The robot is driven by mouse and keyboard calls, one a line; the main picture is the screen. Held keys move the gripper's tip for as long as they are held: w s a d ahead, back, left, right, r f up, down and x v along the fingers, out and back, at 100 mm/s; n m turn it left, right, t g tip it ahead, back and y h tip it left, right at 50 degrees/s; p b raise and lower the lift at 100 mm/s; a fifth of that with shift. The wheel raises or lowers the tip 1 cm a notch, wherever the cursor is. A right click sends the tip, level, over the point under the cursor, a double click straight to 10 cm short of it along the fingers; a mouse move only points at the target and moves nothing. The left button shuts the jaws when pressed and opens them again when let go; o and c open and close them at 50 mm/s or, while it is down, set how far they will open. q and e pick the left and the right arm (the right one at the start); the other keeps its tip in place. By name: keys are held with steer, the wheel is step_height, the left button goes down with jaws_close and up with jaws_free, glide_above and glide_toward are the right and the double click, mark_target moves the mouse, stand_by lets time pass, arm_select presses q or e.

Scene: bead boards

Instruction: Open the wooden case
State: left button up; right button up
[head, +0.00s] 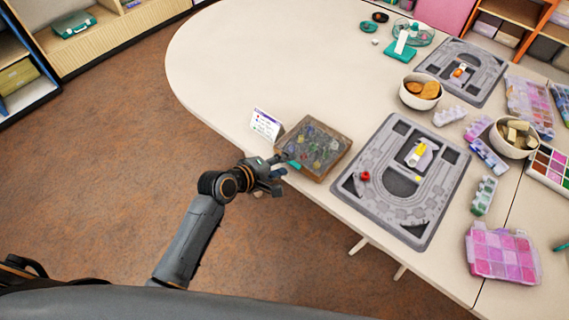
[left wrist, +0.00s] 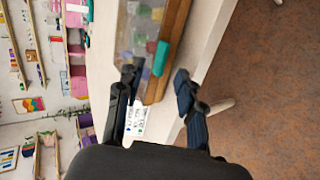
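The wooden case (head: 340,159) lies near the table's edge in the head view, with a clear top and colourful contents showing through. Its lid looks shut. A teal tab (head: 294,164) sits on its side facing my left arm. In the left wrist view, the case (left wrist: 179,28) is ahead at the top, and the teal tab (left wrist: 160,58) shows just beyond and between the fingertips. My left gripper (head: 279,174) is open and empty beside the case at the tab; it also shows in the left wrist view (left wrist: 157,79). Whether a finger touches the case is unclear. My right gripper is not in view.
A small white card (head: 266,124) stands just left of the case. A grey bead board (head: 362,196) lies close on its right. Bowls (head: 421,103), bead boxes and a pink case (head: 503,254) are farther right. The table (head: 240,70) behind the case is clear.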

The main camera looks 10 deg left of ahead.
arm_select(q)
steer(key=shift+w+d+f, duration=0.3)
steer(key=shift+w, duration=0.1)
jaws_close()
steer(key=shift+r+p, duration=0.5)
steer(key=shift+p, duration=0.3)
steer(key=r+p, duration=0.1)
steer(key=p, duration=0.1)
steer(key=g+p, duration=0.1)
steer(key=p, duration=0.1)
steer(key=r+p, duration=0.1)
steer(key=p, duration=0.1)
steer(key=shift+w+d+r+y+p, duration=0.15)
steer(key=shift+w+r+y+p, duration=0.15)
steer(key=shift+r+y+p, duration=0.1)
steer(key=shift+r+g+p, duration=0.1)
steer(key=shift+g+p, duration=0.3)
steer(key=shift+p, duration=0.2)
